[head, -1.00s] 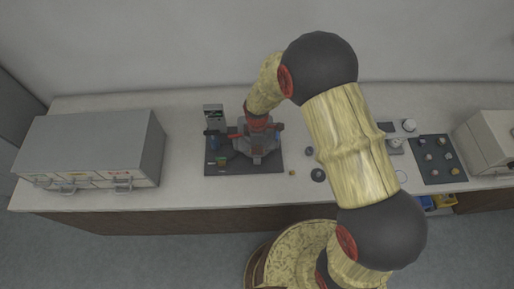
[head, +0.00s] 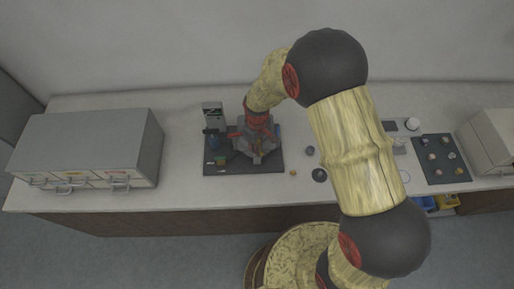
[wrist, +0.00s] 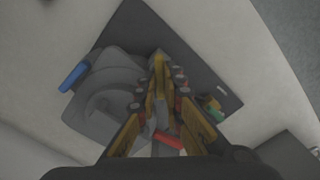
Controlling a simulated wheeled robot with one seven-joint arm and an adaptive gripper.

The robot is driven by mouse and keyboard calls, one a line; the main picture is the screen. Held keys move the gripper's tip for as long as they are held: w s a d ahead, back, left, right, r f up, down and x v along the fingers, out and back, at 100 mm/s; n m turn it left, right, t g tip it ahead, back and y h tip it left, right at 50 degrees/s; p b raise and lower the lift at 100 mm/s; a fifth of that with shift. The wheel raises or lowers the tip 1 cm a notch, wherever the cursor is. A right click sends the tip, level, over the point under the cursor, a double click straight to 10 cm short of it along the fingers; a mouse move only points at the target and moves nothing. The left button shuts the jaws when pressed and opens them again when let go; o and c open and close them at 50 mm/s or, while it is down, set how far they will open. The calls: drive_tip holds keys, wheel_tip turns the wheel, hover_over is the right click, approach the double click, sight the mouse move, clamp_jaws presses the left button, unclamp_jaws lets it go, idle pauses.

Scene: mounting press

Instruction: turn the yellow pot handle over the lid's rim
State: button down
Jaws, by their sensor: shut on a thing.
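The grey press (head: 262,152) stands on a dark mat (head: 272,168) on the bench. In the wrist view its round grey lid and body (wrist: 105,100) fill the left of centre. The yellow pot handle (wrist: 160,62) shows at my fingertips, and my gripper (wrist: 164,78) is shut on it. A blue handle (wrist: 74,76) sticks out at the left of the press and a red handle (wrist: 168,139) lies below, between my fingers. In the head view my wrist covers the top of the press, and I cannot make out the yellow handle there.
A grey drawer cabinet (head: 85,145) stands at the left. A small device with a display (head: 212,112) is behind the press. Small round pieces (head: 319,175) lie to the right, with a dark tray (head: 440,160) beyond. The bench between cabinet and mat is clear.

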drive_tip(key=m+b, duration=0.1)
drive_tip(key=m, duration=0.3)
drive_tip(key=shift+r+m, duration=0.1)
drive_tip(key=shift+m, duration=2.1)
drive_tip(key=shift+w, duration=0.1)
drive_tip(key=c, duration=2.2)
unclamp_jaws()
wheel_tip(320, 180, up, 12)
